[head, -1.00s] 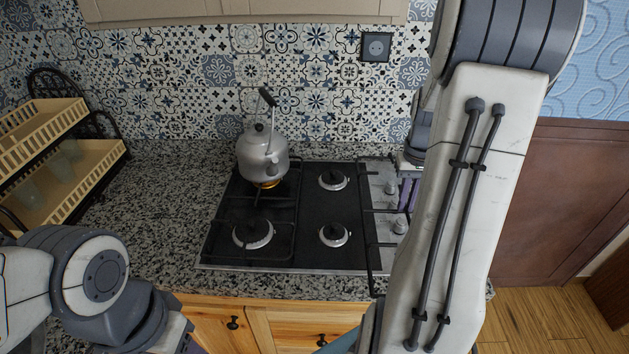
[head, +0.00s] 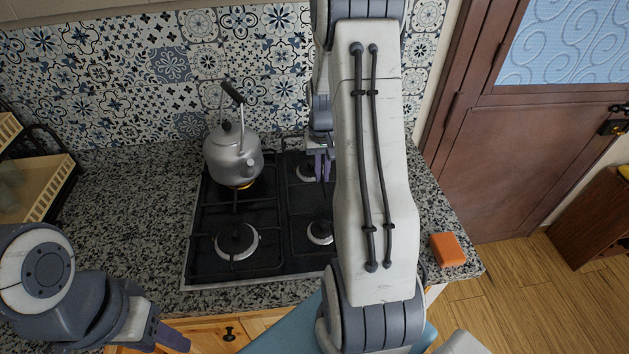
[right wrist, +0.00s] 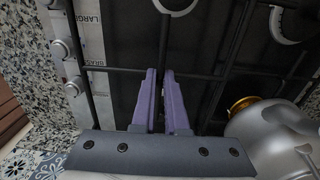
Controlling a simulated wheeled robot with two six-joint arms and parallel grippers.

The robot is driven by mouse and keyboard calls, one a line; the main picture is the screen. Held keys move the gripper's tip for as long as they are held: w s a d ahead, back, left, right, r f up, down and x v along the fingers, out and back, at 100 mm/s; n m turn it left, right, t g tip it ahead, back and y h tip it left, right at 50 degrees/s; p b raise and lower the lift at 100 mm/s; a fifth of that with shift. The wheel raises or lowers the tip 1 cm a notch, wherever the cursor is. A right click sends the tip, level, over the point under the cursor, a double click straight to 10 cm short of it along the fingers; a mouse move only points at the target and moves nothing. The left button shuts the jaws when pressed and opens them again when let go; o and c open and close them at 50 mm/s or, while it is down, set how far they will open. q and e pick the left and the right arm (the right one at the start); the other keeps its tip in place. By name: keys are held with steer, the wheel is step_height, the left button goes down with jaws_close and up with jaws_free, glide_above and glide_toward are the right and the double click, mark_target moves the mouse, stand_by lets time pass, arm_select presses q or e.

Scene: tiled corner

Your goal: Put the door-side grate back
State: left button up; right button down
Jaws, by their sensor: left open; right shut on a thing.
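My right gripper (head: 319,166) is at the back of the black hob (head: 262,262), to the right of the kettle (head: 233,153). In the right wrist view its purple fingers (right wrist: 166,75) are shut on a bar of the black door-side grate (right wrist: 120,70). The grate spans the right burners; its outer bar runs beside the knobs (right wrist: 75,88). I cannot tell whether it touches the hob. My arm hides much of it in the head view. The other grate (head: 209,236) lies on the left half, under the kettle. My left gripper (head: 172,338) is open and empty at the counter's front.
The grey kettle stands over a glowing rear-left burner, close to my right gripper. An orange block (head: 447,249) lies on the granite counter (head: 150,220) at the right. A dish rack (head: 35,190) stands at the left. A brown door (head: 490,170) is at the right.

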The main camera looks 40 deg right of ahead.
steer(key=f, duration=0.1)
steer(key=w+f+p, duration=0.1)
steer(key=f, duration=0.2)
steer(key=shift+w+a+f, duration=0.1)
steer(key=shift+w+a, duration=0.15)
steer(key=shift+a, duration=0.1)
steer(key=shift+f, duration=0.35)
steer(key=shift+f, duration=0.1)
steer(key=c, duration=0.9)
jaws_free()
steer(key=shift+f, duration=0.1)
steer(key=shift+c, duration=0.2)
